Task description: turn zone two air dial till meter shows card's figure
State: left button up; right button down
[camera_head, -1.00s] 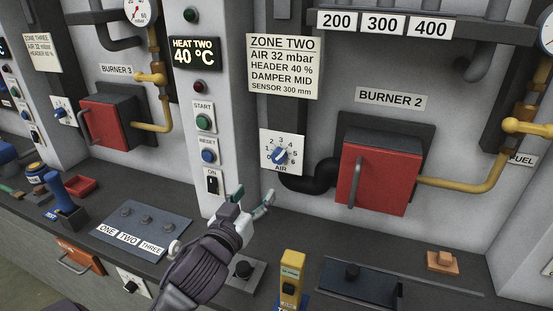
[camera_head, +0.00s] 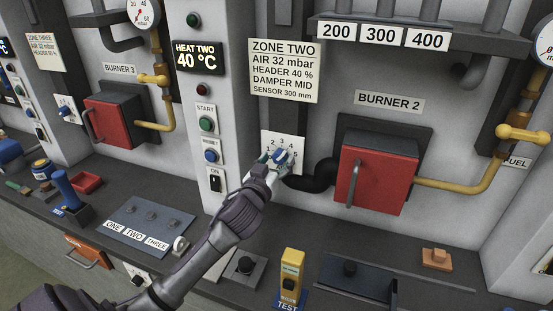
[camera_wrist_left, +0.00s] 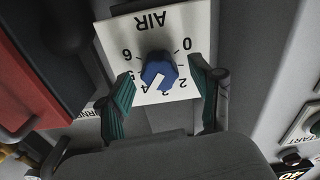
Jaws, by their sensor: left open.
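The zone two air dial is a blue knob (camera_wrist_left: 158,70) on a white numbered plate (camera_wrist_left: 175,28) marked AIR. In the head view the plate (camera_head: 298,141) is on the wall left of burner 2. The knob's white mark points near 3 to 4 in the wrist view. My left gripper (camera_head: 277,163) is open at the dial; in the wrist view its green-padded fingers (camera_wrist_left: 163,95) stand either side of the knob, with gaps. The zone two card (camera_head: 284,70) above reads AIR 32 mbar. I cannot tell which meter belongs to this dial. My right gripper is out of view.
A black pipe (camera_head: 315,180) and the red burner 2 door (camera_head: 377,178) are right of the dial. A control column (camera_head: 208,110) stands left. A yellow tester (camera_head: 291,275) stands on the counter below. Gauges at the top left (camera_head: 145,12) and right edge (camera_head: 545,48) are cut off.

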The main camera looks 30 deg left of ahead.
pick_arm(q)
jog(key=c, duration=1.1)
jog(key=shift+n, duration=0.7)
jog(key=shift+c, duration=0.2)
jog(key=o, duration=1.1)
jog(key=shift+o, duration=0.2)
jog(key=v, duration=1.2)
jog(key=shift+f, duration=0.1)
